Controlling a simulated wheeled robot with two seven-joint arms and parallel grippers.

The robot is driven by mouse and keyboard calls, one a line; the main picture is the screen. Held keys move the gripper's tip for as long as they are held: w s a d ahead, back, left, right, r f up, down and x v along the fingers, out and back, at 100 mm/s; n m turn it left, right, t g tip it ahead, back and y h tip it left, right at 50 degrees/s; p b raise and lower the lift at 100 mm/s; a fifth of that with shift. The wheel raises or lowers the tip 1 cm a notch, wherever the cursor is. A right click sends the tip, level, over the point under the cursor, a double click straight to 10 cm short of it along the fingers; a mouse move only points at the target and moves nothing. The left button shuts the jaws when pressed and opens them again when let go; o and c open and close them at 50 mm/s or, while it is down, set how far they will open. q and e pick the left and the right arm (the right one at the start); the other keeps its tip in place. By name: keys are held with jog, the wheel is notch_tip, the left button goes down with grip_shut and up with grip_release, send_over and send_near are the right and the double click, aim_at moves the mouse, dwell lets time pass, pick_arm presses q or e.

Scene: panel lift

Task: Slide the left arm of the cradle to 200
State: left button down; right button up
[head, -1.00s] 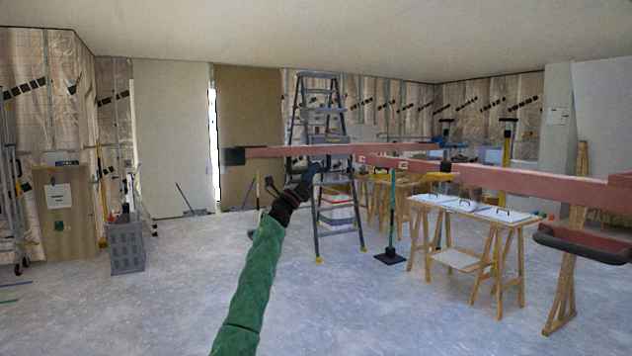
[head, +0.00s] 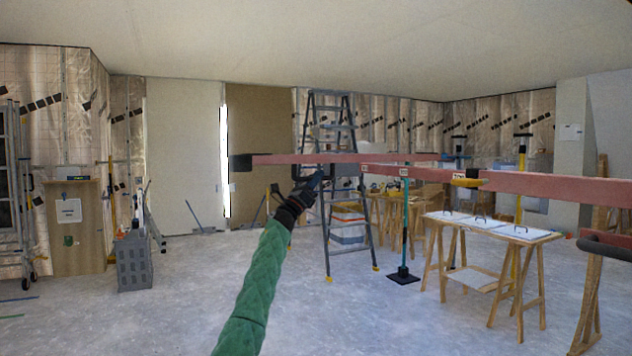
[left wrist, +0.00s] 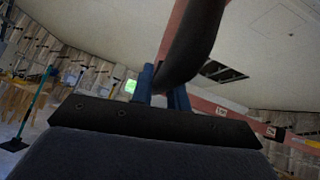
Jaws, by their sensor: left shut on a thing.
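The left arm of the cradle is a long pink-red bar (head: 300,159) with a black block (head: 241,163) at its left end. It runs nearly level across the head view, with small white labels on its side that are too small to read. My left gripper (head: 318,175) is just below the bar, shut on a dark handle (head: 298,172). In the left wrist view its blue fingers (left wrist: 165,92) are on both sides of the black handle (left wrist: 193,42), and the bar (left wrist: 205,104) with labels passes behind. My right gripper is not in view.
A grey stepladder (head: 335,240) stands behind the bar. A trestle table (head: 545,237) with white sheets is at right, and a teal post (head: 404,225) on a black base is left of it. A grey bin (head: 133,262) is at left. The floor (head: 200,310) in front is clear.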

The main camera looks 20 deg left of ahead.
pick_arm(q)
jog(key=shift+a+r, duration=0.1)
jog(key=shift+a, duration=0.1)
jog(key=c, duration=1.6)
grip_release()
jog(key=shift+o, duration=1.2)
jog(key=shift+a, duration=0.3)
jog(key=shift+d, duration=0.2)
jog(key=shift+f, duration=0.25)
jog(key=b+v, duration=0.1)
jog(key=v, duration=0.6)
jog(key=shift+s+a+f, duration=0.15)
jog(key=shift+s+a, duration=0.05)
jog(key=shift+a, duration=0.05)
